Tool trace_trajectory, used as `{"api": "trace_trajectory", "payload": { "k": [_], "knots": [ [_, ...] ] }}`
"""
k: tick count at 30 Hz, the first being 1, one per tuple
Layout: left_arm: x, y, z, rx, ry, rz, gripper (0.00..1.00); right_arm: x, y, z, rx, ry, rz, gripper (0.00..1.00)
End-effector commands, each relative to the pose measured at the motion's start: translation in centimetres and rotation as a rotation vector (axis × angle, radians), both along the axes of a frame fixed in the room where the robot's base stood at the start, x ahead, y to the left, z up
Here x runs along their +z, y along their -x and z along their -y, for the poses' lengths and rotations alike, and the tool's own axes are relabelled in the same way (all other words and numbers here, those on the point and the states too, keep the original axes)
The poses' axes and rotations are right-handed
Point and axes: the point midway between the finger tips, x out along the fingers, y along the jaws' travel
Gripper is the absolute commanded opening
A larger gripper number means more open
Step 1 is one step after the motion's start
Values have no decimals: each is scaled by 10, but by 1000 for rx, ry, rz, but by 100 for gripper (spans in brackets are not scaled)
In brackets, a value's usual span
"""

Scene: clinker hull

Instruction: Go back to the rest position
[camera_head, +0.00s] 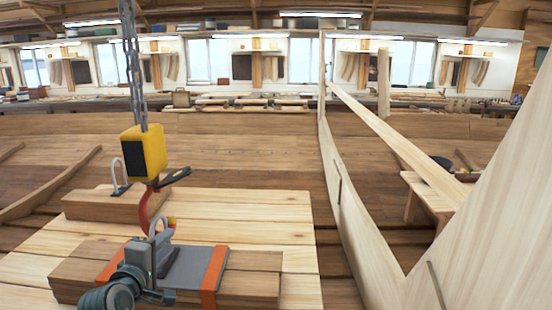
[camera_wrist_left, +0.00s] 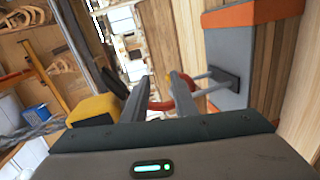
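My left gripper (camera_head: 156,250) comes in low at the left of the head view, beside the bow handle of a grey plate with orange bands (camera_head: 190,268). In the left wrist view its two fingers (camera_wrist_left: 160,84) stand apart, open, with the red hook (camera_wrist_left: 164,104) showing in the gap. I cannot tell whether they touch the hook. The red hook (camera_head: 146,208) hangs from a yellow hoist block (camera_head: 145,152) and reaches down to the bow handle (camera_wrist_left: 212,84); whether it is through the handle is hard to see. My right gripper is not in view.
The banded plate lies over wooden blocks (camera_head: 258,284) on a pale plank platform (camera_head: 285,235). Another block with a bow handle (camera_head: 108,205) is behind. A chain (camera_head: 135,70) rises from the hoist. A tall plank hull (camera_head: 480,260) fills the right side.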

Motion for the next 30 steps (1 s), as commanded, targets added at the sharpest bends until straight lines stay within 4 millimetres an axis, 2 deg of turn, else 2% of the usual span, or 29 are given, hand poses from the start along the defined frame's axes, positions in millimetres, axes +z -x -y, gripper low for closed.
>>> {"api": "trace_trajectory", "payload": {
  "k": [1,5,9,14,18,21,24,30],
  "knots": [
    [-28,13,3,-20,-77,-54,26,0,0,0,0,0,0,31],
    [-92,52,11,-95,-292,-183,26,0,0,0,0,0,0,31],
    [-157,103,20,-208,-513,-319,26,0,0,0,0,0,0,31],
    [-222,171,30,-374,-743,-463,26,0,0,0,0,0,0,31],
    [-268,239,37,-550,-926,-573,26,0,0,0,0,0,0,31],
    [-293,283,41,-674,-1031,-633,26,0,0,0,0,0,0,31],
    [-308,318,45,-774,-1102,-671,26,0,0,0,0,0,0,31],
    [-327,371,49,-934,-1199,-719,26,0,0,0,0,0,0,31]
  ]
}}
